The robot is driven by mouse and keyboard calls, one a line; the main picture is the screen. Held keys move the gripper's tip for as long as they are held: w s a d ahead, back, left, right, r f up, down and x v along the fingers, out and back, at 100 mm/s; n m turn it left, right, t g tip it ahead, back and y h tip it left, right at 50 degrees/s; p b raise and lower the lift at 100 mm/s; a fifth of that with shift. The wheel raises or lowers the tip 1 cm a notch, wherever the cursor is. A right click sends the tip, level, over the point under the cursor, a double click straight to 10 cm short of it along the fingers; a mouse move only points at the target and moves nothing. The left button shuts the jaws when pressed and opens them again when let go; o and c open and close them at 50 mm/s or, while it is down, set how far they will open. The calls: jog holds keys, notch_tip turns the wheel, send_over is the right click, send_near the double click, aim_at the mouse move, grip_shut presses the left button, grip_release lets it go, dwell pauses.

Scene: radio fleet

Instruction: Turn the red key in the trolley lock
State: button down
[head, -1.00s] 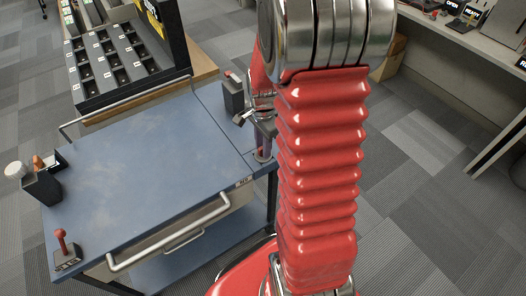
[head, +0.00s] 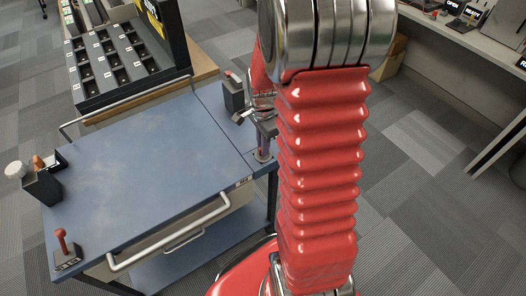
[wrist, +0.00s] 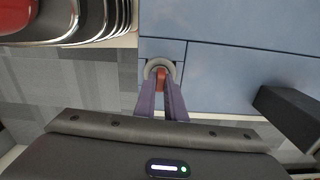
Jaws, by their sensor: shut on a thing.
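The red key (wrist: 161,75) stands in the round grey trolley lock (wrist: 151,67) in the wrist view. My gripper (wrist: 164,88) has its two purple fingers closed on the key, one at each side. In the head view my gripper (head: 264,147) points down at the lock (head: 262,158), near the right edge of the blue trolley (head: 150,150). The fingers and my red arm hide part of the key and lock there, so its exact angle is hard to tell.
A dark box (head: 232,93) stands on the trolley behind my gripper. A black sorting rack (head: 112,62) is at the back. A dark holder (head: 41,188) and a red-knobbed lever (head: 62,242) are at the left. The middle of the top is clear.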

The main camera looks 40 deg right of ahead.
jog(key=m, duration=0.5)
dwell(0.5)
jog(key=m, duration=0.5)
jog(key=shift+m, duration=0.4)
